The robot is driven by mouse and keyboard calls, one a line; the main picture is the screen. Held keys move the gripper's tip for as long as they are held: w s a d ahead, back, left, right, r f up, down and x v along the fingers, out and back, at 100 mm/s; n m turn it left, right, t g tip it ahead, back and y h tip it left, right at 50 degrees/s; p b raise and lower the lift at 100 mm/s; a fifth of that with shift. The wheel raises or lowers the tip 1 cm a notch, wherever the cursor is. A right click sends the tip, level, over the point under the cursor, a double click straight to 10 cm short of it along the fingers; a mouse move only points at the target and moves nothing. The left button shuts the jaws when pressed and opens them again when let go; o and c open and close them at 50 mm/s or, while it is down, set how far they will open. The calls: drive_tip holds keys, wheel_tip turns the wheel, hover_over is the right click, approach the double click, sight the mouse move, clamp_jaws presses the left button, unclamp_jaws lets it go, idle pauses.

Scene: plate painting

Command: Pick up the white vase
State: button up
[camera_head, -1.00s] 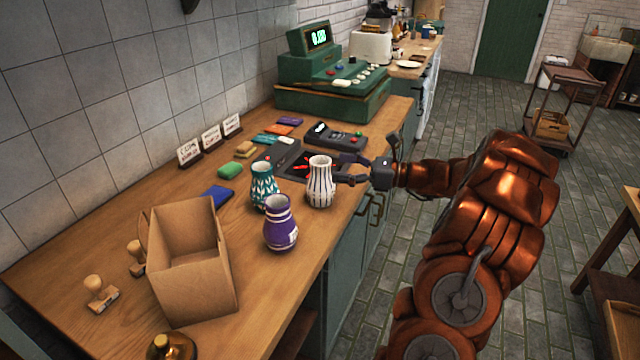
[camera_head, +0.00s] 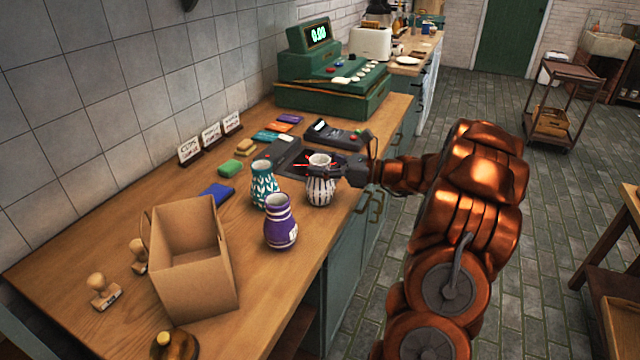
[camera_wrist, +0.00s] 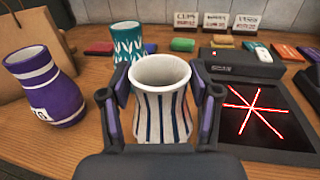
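The white vase (camera_head: 320,190) with dark vertical stripes stands upright on the wooden counter. It also shows in the wrist view (camera_wrist: 160,108), between the two fingers of my gripper (camera_wrist: 160,112). In the head view my gripper (camera_head: 322,172) is at the vase's neck, reaching from the right. The fingers stand on either side of the vase, and a small gap seems to show beside them, so the gripper looks open around it. The far side of the vase is hidden.
A teal patterned vase (camera_head: 264,186) and a purple vase (camera_head: 280,226) stand close on the left. A cardboard box (camera_head: 192,262) is nearer the front left. A dark pad with red lines (camera_wrist: 262,112) lies just right of the white vase in the wrist view. A green cash register (camera_head: 335,85) stands behind.

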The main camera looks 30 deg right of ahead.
clamp_jaws()
drive_tip(key=shift+r, duration=0.1)
idle(0.5)
